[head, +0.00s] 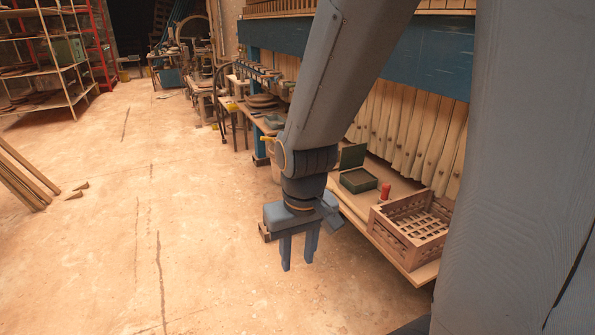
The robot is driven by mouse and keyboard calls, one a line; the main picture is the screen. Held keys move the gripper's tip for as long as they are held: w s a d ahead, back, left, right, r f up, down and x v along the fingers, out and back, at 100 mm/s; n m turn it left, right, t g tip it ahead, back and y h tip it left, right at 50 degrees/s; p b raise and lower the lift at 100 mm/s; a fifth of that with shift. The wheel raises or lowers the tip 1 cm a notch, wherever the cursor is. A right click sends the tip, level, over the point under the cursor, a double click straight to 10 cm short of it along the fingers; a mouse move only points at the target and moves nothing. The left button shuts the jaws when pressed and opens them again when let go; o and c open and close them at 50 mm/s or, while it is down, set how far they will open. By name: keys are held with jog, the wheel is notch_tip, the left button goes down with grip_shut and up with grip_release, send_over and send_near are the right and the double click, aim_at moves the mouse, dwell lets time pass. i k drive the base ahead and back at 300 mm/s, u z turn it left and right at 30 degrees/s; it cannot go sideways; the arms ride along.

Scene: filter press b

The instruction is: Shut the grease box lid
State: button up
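A small dark green box (358,180), which looks like the grease box, sits on the low wooden shelf right of my arm. Its lid (352,157) stands raised at the back left edge, so the box is open. My arm passes close in front of it in the picture and may hide part of its left side. My gripper (298,262) points down over the bare floor, left of the shelf and apart from the box. Its two fingers are spread with nothing between them.
A red cylinder (385,191) stands right of the box. A brown slatted crate (410,228) sits at the shelf's near end. Pale hanging cloths (420,130) line the back of the shelf under a blue beam (430,60).

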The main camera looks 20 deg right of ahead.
aim_at(352, 155)
jog(key=u, duration=0.25)
jog(key=i, duration=1.9)
jog(key=z, duration=1.25)
jog(key=i, duration=0.75)
jog(key=z, duration=1.2)
jog(key=i, duration=0.25)
jog(key=z, duration=1.45)
jog(key=k, duration=0.2)
jog(key=u, duration=0.8)
